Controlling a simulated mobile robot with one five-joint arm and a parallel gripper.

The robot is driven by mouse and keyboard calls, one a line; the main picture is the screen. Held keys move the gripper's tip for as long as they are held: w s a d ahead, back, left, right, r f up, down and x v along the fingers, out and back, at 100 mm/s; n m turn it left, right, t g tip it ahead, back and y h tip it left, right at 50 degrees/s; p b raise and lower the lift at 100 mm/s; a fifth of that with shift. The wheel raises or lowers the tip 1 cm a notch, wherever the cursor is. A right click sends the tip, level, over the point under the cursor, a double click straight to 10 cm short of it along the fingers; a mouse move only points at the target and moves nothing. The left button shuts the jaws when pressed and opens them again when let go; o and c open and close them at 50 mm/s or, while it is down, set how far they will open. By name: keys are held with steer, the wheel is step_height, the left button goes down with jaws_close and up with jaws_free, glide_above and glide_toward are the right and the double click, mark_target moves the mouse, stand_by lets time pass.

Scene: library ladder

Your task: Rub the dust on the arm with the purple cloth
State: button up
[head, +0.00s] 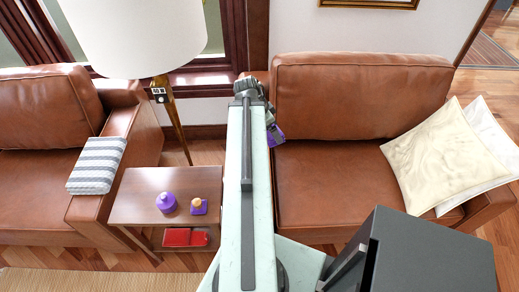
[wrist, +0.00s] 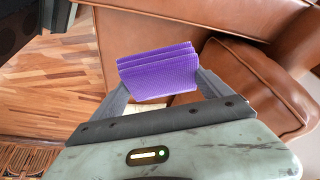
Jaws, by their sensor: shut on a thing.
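The purple cloth (wrist: 158,72) is folded in ribbed layers between the fingers of my gripper (wrist: 160,88) in the wrist view. My gripper is shut on it. In the head view a bit of the cloth (head: 276,135) shows beside my gripper (head: 271,122), at the left edge of the brown leather armchair (head: 350,100). My arm hides much of that armchair's left arm. Brown leather (wrist: 265,85) lies behind and to the right of the cloth in the wrist view. I cannot make out the dust, nor whether the cloth touches the leather.
A wooden side table (head: 135,205) holds a purple jar (head: 166,202) and a small purple item with an orange top (head: 198,206). A red item (head: 185,237) lies on its shelf. A lamp (head: 140,35) stands behind. A striped cloth (head: 97,165) covers the left sofa's arm. Cream cushions (head: 440,155) lie right.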

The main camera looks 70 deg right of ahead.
steer(key=w+f+m+y+b, duration=0.1)
steer(key=w+f+m+b, duration=0.1)
steer(key=f+b, duration=0.5)
steer(key=w+f+m+g+b, duration=0.1)
steer(key=w+f+m+b, duration=0.2)
steer(key=f+b, duration=0.4)
step_height(320, 180, down, 3)
steer(key=shift+r+m+y+b, duration=0.15)
steer(key=shift+m+y+b, duration=0.15)
steer(key=shift+y, duration=0.1)
